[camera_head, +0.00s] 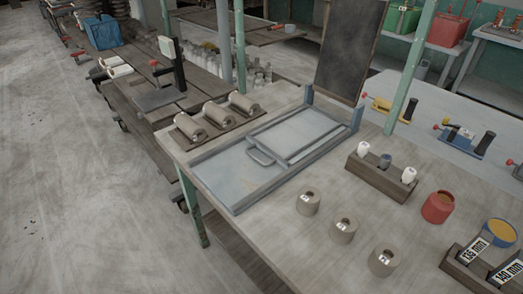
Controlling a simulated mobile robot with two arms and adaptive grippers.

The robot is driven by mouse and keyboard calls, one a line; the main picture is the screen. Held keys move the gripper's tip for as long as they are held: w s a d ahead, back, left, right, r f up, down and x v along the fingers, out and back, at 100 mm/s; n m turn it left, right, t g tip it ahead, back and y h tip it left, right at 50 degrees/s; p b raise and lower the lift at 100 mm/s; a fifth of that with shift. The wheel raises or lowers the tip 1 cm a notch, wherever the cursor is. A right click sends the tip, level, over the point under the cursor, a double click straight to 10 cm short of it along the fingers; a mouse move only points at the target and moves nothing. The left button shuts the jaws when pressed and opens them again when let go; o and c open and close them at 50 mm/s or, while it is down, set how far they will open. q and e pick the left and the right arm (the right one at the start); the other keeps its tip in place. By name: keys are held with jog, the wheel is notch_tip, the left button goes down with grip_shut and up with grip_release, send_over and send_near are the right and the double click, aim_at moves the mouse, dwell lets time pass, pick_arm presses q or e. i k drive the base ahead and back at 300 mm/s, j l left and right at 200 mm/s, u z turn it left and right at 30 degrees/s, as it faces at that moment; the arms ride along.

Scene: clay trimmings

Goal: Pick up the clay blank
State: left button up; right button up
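Several clay-coloured pieces could be the clay blank; I cannot tell which one the task names. Neither of my grippers is in view, and nothing is seen held.
A blue-grey tray (215,185) with a handle lies on the worktable (275,235). To its right are a wooden block (378,182) with white-topped pieces, a red pot (438,208), a blue-rimmed pot (498,234) and labelled holders (470,262). A green post (412,75) rises behind. Floor at left is open.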

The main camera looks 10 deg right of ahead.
aim_at(195, 132)
jog(key=i+j+z, duration=0.15)
jog(key=j, duration=0.2)
jog(key=i+j+z, duration=0.3)
jog(key=j, duration=0.4)
jog(key=i, duration=0.1)
